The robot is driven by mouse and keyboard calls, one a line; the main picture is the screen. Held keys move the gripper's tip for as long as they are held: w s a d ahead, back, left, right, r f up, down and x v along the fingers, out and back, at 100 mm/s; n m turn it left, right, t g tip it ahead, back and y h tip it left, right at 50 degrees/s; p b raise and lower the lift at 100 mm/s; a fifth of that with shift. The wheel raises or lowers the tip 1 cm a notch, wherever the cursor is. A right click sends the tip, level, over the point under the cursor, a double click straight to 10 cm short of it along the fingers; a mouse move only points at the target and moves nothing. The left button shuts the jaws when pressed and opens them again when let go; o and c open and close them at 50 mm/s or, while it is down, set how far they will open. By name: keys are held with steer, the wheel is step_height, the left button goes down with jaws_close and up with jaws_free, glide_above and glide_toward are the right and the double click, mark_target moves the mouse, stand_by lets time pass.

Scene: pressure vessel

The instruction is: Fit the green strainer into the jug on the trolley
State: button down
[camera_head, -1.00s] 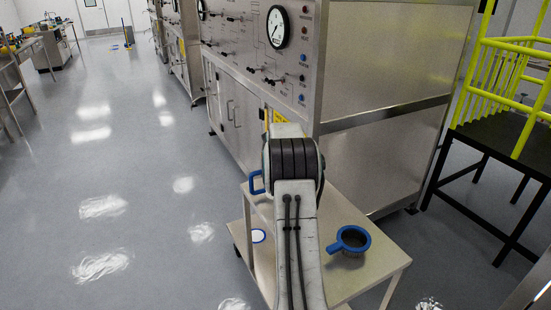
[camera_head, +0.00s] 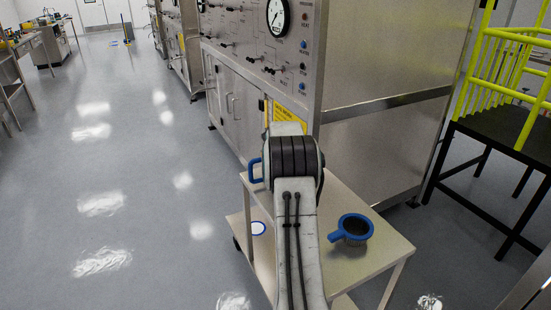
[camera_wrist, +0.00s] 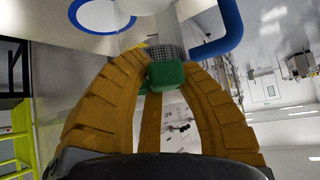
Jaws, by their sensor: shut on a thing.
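In the wrist view, my gripper (camera_wrist: 163,78) has its orange-brown fingers closed on the green part of the strainer (camera_wrist: 168,76). The strainer's grey mesh (camera_wrist: 166,52) lies just beyond the fingertips. A blue handle (camera_wrist: 228,28), apparently the jug's, is close beyond and to the right. Whether the mesh is inside the jug or only beside it, I cannot tell. In the head view, the jug's blue handle (camera_head: 254,171) shows left of my arm above the trolley (camera_head: 375,262). My arm hides the jug's body, the green strainer and my gripper there.
A blue-rimmed strainer with a handle (camera_head: 353,229) sits on the trolley top, right of my arm. A steel cabinet (camera_head: 375,150) stands behind, a yellow-railed black platform (camera_head: 500,150) at right. The left floor is open.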

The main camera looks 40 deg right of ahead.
stand_by(0.3)
steer(key=c, duration=1)
jaws_free()
steer(key=shift+o, duration=0.2)
steer(key=v, duration=1.2)
steer(key=shift+f, duration=0.1)
steer(key=shift+a, duration=0.1)
